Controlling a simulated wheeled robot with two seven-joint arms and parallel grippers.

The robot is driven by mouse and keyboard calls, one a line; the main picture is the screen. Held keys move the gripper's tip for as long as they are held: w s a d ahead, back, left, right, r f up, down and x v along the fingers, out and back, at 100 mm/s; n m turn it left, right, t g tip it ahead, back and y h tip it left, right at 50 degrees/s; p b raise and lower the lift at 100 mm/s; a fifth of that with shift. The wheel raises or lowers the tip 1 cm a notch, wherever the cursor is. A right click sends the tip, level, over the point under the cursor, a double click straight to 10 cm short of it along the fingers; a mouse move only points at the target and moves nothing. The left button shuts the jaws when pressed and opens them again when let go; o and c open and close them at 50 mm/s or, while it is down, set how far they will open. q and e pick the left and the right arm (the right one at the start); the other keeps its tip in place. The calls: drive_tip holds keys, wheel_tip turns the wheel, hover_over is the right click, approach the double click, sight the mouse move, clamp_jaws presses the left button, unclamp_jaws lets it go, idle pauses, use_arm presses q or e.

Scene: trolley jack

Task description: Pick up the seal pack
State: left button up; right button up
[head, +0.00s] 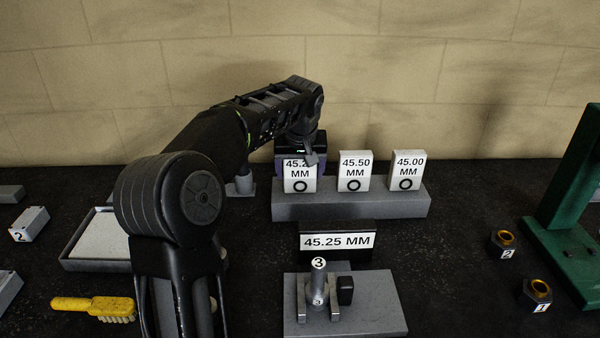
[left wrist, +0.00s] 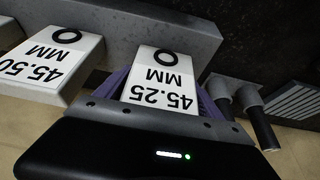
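The seal packs are white blocks with a black ring. The 45.25 MM pack (head: 300,183) stands at the left end of a grey stand (head: 350,205), beside the 45.50 pack (head: 354,172) and the 45.00 pack (head: 407,171). My left gripper (head: 302,155) is at the top of the 45.25 pack, hiding part of its label. In the left wrist view the purple fingers lie on either side of the 45.25 pack (left wrist: 163,78); whether they press on it cannot be told. The 45.50 pack also shows there (left wrist: 50,60). My right gripper is out of view.
A black sign reading 45.25 MM (head: 338,242) stands before the stand. A grey plate (head: 375,310) holds a metal part marked 3. A shallow tray (head: 85,250) and yellow brush (head: 95,306) lie left; numbered nuts (head: 503,242) and a green frame (head: 570,190) are right.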

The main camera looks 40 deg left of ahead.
use_arm(q)
drive_tip(key=c, duration=1)
drive_tip(key=shift+r, duration=0.15)
wheel_tip(320, 180, up, 10)
drive_tip(key=shift+f, duration=0.1)
idle(0.5)
